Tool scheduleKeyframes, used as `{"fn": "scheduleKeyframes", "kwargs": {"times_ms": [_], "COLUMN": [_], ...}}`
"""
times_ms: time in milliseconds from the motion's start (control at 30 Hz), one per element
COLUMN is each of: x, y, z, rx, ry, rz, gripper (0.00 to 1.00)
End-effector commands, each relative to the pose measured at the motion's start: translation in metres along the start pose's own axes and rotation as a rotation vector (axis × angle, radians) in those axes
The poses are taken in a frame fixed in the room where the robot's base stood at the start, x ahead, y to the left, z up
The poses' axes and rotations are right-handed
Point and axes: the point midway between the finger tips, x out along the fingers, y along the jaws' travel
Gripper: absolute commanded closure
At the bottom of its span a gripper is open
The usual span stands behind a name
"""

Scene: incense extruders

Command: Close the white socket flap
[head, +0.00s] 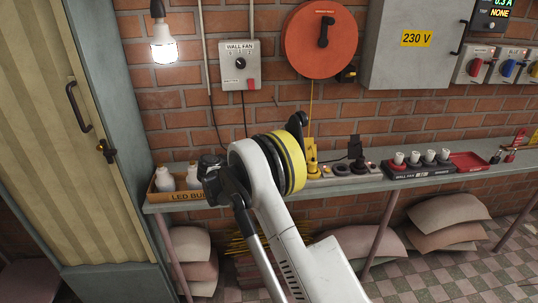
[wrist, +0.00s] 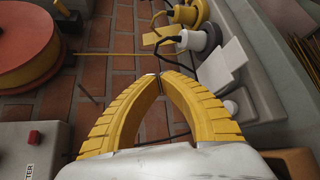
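In the wrist view, a white flap (wrist: 224,66) stands out as a pale plate beside a round socket with a grey-white plug (wrist: 200,39). A yellow flap (wrist: 160,38) and yellow socket parts (wrist: 186,14) are above it. My gripper (wrist: 161,76) has its two yellow ribbed fingers together at the tips, with nothing seen between them. The fingertips appear left of the white flap and apart from it in the picture. In the head view, my arm hides the gripper's fingers, and I cannot make out the white flap clearly.
The sockets sit along a narrow wall shelf (head: 440,181). A box of bulbs (head: 178,196) is left of my arm; a rack of white-topped pieces (head: 420,168) and a red tray (head: 468,161) are right. A red reel (head: 318,62) hangs above, its yellow cord running down.

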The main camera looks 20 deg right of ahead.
Motion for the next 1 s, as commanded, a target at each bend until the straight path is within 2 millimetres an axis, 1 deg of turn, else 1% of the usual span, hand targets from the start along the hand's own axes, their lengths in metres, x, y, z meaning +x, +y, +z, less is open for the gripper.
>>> {"fn": "scheduleKeyframes", "kwargs": {"times_ms": [33,167,300,433,733,933,1000], "x": [-0.001,-0.005,-0.008,-0.011,-0.013,-0.013,-0.012], "y": [-0.006,-0.018,-0.034,-0.049,-0.075,-0.089,-0.093], "z": [0.001,0.005,0.009,0.013,0.016,0.016,0.015], "rx": [0.000,0.003,0.117,0.315,0.521,0.519,0.545], "ry": [0.000,0.000,0.001,0.000,0.000,0.000,0.000], "rz": [0.000,0.003,0.095,0.256,0.417,0.415,0.437], "gripper": [1.00,1.00,1.00,1.00,1.00,1.00,1.00]}}
